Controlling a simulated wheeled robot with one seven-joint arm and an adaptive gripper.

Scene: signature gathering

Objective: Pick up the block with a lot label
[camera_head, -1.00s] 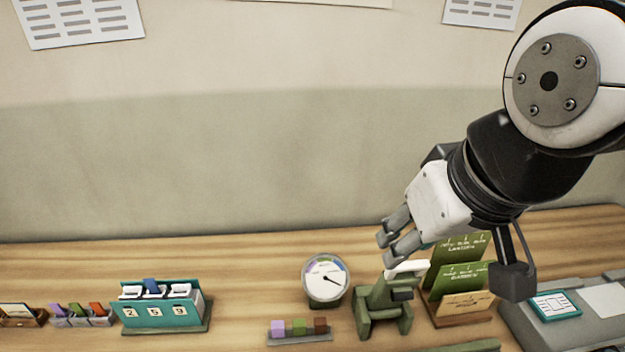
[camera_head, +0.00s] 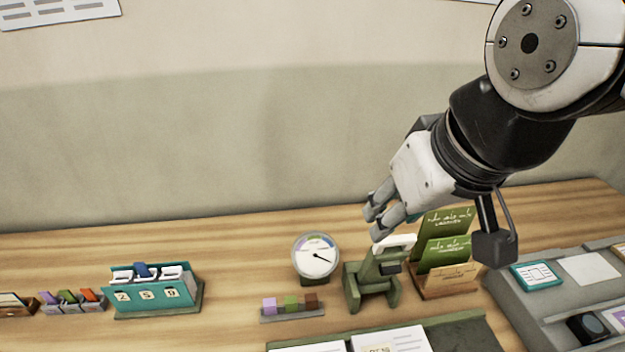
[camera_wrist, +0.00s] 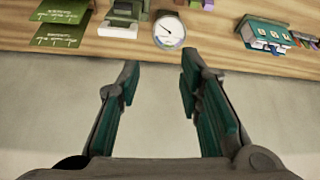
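My gripper (camera_head: 377,215) hangs above the desk in the head view, up behind the green stamp-like device. In the wrist view its two fingers (camera_wrist: 159,66) stand wide apart with nothing between them. I cannot make out a lot label for certain on any block. Small purple, green and brown blocks (camera_head: 291,303) stand in a row on a grey tray; no writing shows on them. A teal box with number cards (camera_head: 153,290) stands to the left. Papers at the front edge (camera_head: 391,341) carry a small label, partly cut off and unreadable.
A round dial gauge (camera_head: 316,256) and the green device with a white handle (camera_head: 374,280) stand below my gripper. A green card rack (camera_head: 446,255) is to its right. A grey console (camera_head: 560,300) fills the right. Bare wood (camera_head: 235,255) lies between teal box and gauge.

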